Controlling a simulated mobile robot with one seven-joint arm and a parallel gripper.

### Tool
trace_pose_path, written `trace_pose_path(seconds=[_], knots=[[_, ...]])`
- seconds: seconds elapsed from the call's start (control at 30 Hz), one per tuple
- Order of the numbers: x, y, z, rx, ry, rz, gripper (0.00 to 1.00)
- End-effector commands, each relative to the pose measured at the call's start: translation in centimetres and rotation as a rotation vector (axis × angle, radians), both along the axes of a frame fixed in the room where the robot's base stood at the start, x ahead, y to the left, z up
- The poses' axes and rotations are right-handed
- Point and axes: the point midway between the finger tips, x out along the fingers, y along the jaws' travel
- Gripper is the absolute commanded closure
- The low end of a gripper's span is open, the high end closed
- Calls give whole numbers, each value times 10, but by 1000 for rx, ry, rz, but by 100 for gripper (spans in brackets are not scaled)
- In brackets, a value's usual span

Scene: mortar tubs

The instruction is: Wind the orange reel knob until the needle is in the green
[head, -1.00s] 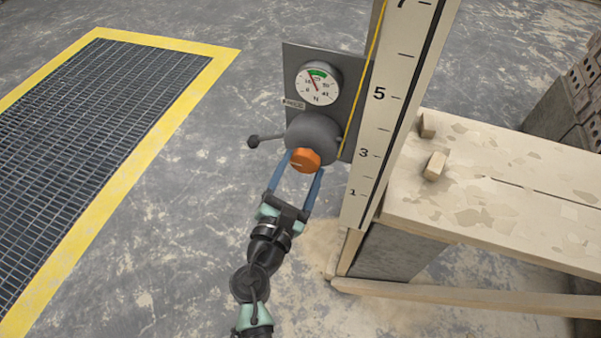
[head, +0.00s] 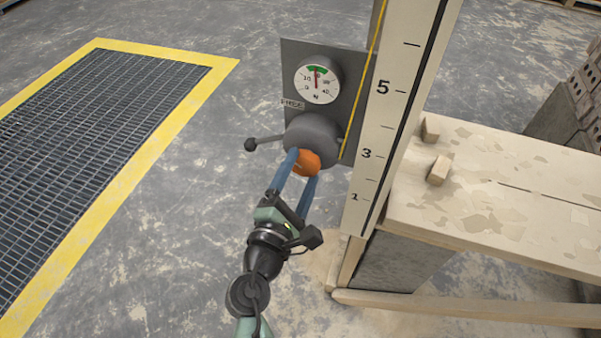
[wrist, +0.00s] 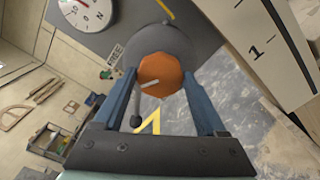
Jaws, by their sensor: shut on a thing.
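The orange reel knob (head: 307,162) sits on the front of a grey round reel housing (head: 311,130). My gripper (head: 303,165) is closed around the knob, one blue finger on each side. In the wrist view the knob (wrist: 160,73) lies between the fingertips, with a pale mark on its face. The white gauge (head: 317,84) is above the reel on a grey plate. Its red needle points nearly straight up, with its tip at the green band at the top of the dial. The gauge is cut off in the wrist view.
A dark crank handle with a ball end (head: 251,145) sticks out left of the reel. A yellow line (head: 363,80) runs up beside the numbered board (head: 380,130). A plank bench (head: 490,200) stands at the right. A yellow-edged floor grate (head: 90,120) lies left.

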Motion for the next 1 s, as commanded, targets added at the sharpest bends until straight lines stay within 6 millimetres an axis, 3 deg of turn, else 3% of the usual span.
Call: trace_pose_path(seconds=[0.37,0.4,0.5,0.8,1.0], knots=[[0,0,0,4,0,-1,82],[0,0,0,4,0,-1,19],[0,0,0,3,0,-1,1],[-3,1,-1,2,1,0,0],[-28,9,-1,2,2,2,0]])
